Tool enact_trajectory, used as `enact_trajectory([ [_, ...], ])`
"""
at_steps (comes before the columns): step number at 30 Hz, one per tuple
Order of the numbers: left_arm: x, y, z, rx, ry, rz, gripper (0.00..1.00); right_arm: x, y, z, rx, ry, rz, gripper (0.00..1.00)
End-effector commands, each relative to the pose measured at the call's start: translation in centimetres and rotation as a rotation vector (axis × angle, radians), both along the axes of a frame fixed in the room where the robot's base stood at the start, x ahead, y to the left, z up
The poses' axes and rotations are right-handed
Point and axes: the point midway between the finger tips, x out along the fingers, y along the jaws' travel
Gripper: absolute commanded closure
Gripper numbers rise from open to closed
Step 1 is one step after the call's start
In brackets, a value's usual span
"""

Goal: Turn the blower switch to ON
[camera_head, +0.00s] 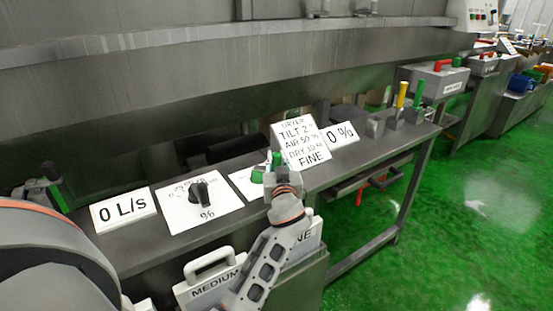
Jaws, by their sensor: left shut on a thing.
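My left gripper (270,171) is at the bench, shut on a green switch (257,176) on a white plate (241,182). The gripper covers much of the plate, so its label and the switch's setting cannot be read. To its left is a black knob (199,192) on a white dial plate marked with %. Farther left, a white sign (123,210) reads 0 L/s. My right gripper is not in view.
A white card (300,145) with DRYER, TILT and FINE text stands just behind my gripper. A 0 % sign (341,136) is beside it. Yellow and green levers (402,95) stand farther right. A white box marked MEDIUM (212,283) is in front. Green floor lies right.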

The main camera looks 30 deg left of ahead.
Motion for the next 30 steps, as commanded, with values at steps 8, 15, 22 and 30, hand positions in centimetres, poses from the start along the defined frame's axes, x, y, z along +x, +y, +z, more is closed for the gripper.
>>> enact_trajectory([
  [8,-0.1,0.0,0.1,0.000,0.000,-0.008,1.00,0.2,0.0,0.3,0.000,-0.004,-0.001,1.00],
  [15,-0.6,-0.1,0.6,0.000,-0.004,-0.095,1.00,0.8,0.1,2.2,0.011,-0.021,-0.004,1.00],
  [22,-1.5,-0.3,0.8,0.001,-0.003,-0.251,1.00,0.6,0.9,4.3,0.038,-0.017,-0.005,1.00],
  [30,-2.5,-0.4,0.6,0.003,0.001,-0.419,1.00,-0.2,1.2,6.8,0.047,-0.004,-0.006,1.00],
])
